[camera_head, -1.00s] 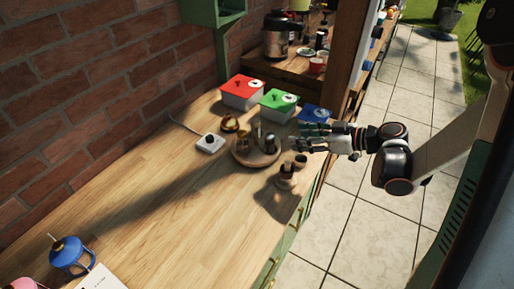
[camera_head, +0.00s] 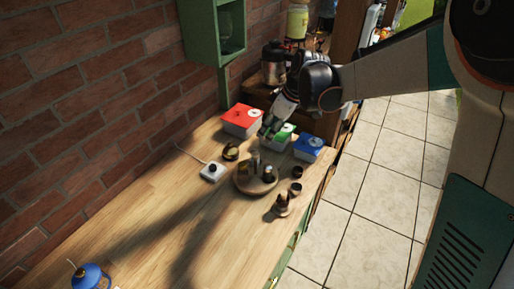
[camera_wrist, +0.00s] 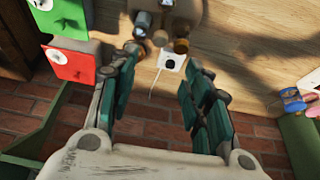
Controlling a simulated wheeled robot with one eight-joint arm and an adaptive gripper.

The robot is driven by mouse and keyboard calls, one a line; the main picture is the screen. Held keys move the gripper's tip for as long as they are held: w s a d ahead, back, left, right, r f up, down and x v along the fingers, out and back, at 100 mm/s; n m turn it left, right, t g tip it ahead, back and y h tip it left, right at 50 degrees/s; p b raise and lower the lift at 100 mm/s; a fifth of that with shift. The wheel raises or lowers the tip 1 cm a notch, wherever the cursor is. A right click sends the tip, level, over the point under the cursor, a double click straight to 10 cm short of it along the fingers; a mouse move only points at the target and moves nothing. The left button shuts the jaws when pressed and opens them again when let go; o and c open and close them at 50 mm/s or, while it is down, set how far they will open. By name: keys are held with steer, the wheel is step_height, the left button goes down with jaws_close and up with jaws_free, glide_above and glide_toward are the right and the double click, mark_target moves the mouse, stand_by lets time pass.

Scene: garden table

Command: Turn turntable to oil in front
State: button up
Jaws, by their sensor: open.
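The round wooden turntable (camera_head: 259,191) sits on the wooden counter and carries several small containers. Its edge also shows at the top of the wrist view (camera_wrist: 188,12), with glass and metal containers on it. I cannot tell which container is the oil. My gripper (camera_head: 268,128) is raised behind the turntable, over the green-lidded box (camera_head: 284,134). In the wrist view my gripper (camera_wrist: 163,58) has its fingers spread, with nothing between them. It does not touch the turntable.
A red-lidded box (camera_head: 242,117) and a blue-lidded box (camera_head: 309,147) flank the green one. A gold bell (camera_head: 231,152) and a white knob device (camera_head: 213,173) stand left of the turntable. Small cups (camera_head: 296,188) stand right.

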mark_target(256, 153)
steer(key=b+x, duration=0.2)
steer(key=x, duration=1.1)
steer(key=shift+a+f+b, duration=0.15)
steer(key=shift+f+b, duration=0.1)
steer(key=shift+b, duration=0.15)
jaws_close()
